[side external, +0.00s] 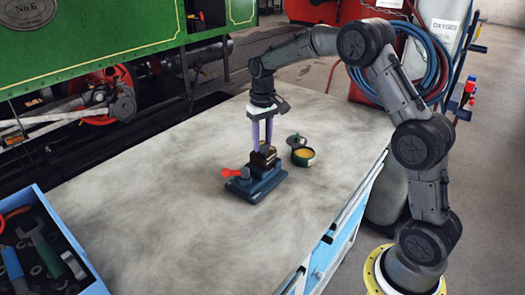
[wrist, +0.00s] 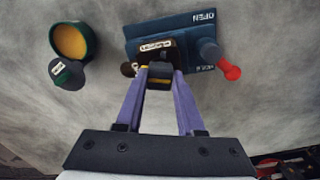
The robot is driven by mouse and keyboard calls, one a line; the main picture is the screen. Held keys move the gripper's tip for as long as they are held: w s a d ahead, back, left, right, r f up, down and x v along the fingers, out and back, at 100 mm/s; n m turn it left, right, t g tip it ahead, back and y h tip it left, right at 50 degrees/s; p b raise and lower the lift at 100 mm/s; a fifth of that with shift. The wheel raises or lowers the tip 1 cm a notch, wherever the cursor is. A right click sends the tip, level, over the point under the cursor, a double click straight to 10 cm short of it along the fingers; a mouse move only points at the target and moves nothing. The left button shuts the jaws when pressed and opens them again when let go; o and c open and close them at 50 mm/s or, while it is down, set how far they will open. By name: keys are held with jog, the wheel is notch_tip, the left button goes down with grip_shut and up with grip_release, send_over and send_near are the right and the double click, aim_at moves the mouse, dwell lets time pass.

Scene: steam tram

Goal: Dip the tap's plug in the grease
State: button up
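The tap (side external: 263,157) is a small dark body with brassy parts, held upright on a blue clamp base (side external: 258,188) on the bench. In the wrist view, the base (wrist: 140,32) carries OPEN and LOCK lettering. My gripper (side external: 262,146) points straight down over the tap. Its two purple fingers (wrist: 160,76) sit on both sides of the plug's dark grey head (wrist: 160,70), with no clear gap. The lower part of the plug is hidden. The open grease tin (side external: 304,156), dark green with yellow-orange grease (wrist: 70,41), stands just beside the base.
The clamp's red-knobbed lever (side external: 232,172) sticks out from the base, away from the tin. The tin's lid (wrist: 68,74) is next to the tin. A blue toolbox (side external: 65,235) stands at the near left. The rest of the bench top (side external: 175,215) is clear.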

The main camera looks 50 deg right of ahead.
aim_at(263, 143)
grip_shut()
jog(key=shift+r, duration=1.05)
jog(key=shift+r, duration=2.5)
